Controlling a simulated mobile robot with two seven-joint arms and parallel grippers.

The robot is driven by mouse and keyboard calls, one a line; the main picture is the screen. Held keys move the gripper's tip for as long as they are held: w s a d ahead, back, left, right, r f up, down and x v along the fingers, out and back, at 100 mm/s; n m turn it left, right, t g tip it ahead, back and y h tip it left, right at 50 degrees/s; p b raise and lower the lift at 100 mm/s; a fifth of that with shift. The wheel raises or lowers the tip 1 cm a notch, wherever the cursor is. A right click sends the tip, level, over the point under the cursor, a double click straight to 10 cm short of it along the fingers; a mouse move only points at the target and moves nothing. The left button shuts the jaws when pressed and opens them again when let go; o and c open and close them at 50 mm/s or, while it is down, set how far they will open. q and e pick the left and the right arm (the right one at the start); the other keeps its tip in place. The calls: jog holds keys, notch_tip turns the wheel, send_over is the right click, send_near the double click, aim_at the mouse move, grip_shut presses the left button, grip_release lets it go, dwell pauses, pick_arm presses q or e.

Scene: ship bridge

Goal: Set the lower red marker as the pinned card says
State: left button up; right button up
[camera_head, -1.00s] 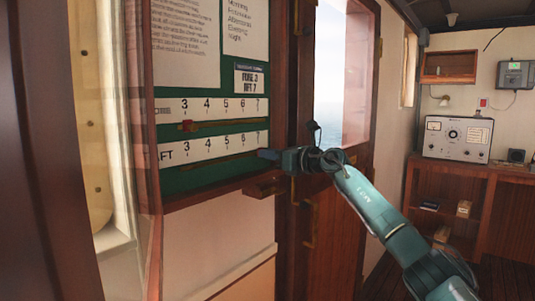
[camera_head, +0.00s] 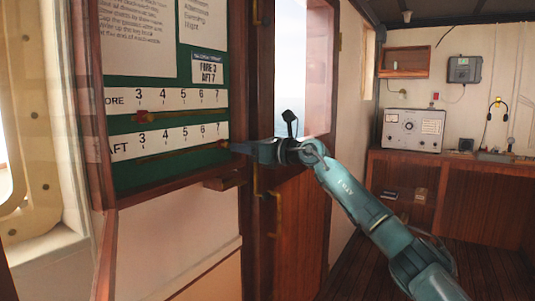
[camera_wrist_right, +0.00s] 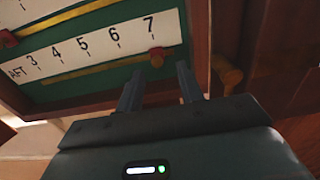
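The pinned card (camera_head: 208,68) on the green board reads "FORE 3" and "AFT 7". The lower AFT scale (camera_head: 165,140) runs from 3 to 7 above a brass-coloured rail. In the right wrist view the lower red marker (camera_wrist_right: 156,57) sits at the rail's right end, just below the 7. My right gripper (camera_wrist_right: 159,70) is open, its fingertips just short of the marker, one to either side; no contact shows. In the head view the gripper (camera_head: 234,148) is at the board's right edge, and I cannot make out the lower marker there. My left gripper is not in view.
The upper red marker (camera_head: 142,118) is near 3 on the FORE scale (camera_head: 180,98). A wooden frame surrounds the board, with a small wooden ledge (camera_head: 224,183) below its right corner. A door with a brass handle (camera_head: 276,215) stands right of it. Open floor lies at the right.

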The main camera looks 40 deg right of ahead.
pick_arm(q)
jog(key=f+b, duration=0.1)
jog(key=b, duration=0.1)
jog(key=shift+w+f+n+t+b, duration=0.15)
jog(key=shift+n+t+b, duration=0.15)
pick_arm(e)
jog(key=v, duration=0.9)
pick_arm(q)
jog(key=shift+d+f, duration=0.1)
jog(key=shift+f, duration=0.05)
